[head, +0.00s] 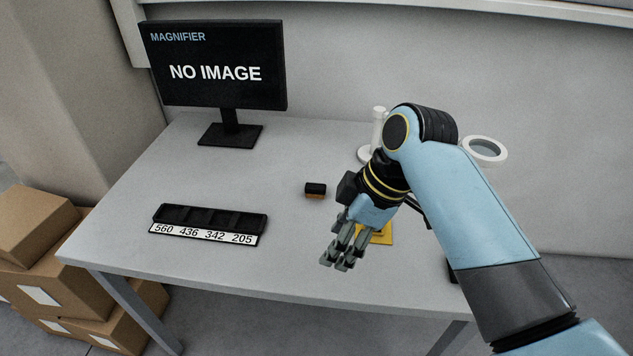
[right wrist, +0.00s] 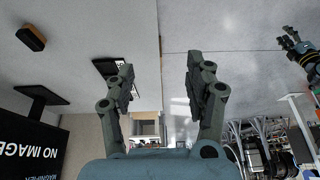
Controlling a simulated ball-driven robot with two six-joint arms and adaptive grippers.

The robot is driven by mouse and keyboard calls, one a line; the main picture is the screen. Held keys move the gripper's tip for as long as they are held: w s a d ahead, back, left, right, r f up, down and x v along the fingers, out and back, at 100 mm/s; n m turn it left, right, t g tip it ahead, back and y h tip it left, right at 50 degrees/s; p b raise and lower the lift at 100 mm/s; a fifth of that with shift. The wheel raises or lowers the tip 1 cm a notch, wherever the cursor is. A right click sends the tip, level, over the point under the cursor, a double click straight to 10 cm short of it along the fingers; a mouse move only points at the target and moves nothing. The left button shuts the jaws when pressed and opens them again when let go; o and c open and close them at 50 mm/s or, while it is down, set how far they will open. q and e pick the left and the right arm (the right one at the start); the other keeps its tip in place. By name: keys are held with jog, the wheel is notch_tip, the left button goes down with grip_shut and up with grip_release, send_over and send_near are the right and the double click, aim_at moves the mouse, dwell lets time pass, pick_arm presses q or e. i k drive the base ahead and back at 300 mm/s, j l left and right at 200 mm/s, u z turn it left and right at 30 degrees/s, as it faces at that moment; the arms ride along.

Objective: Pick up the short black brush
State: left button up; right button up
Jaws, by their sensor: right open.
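The short black brush (head: 315,190), a small black block with an orange-brown underside, lies on the grey table near its middle. It also shows at the upper left of the right wrist view (right wrist: 31,37). My right gripper (head: 338,258) is open and empty above the table's front part, to the right of the brush and nearer the front edge, apart from it. Its two fingers show spread in the right wrist view (right wrist: 159,68). My left gripper (right wrist: 291,42) shows small at the right of that view; its jaws are too small to judge.
A black tray (head: 210,217) with a number strip is at the table's front left. A monitor (head: 215,65) stands at the back left. A yellow item (head: 381,235) lies behind my right gripper. A magnifier with a white ring (head: 484,150) stands at the back right. Boxes (head: 35,225) are stacked at the left.

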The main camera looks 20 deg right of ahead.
aim_at(311, 190)
jog(key=i+l, duration=0.2)
jog(key=i, duration=0.25)
jog(key=i+l, duration=0.2)
jog(key=i, duration=0.3)
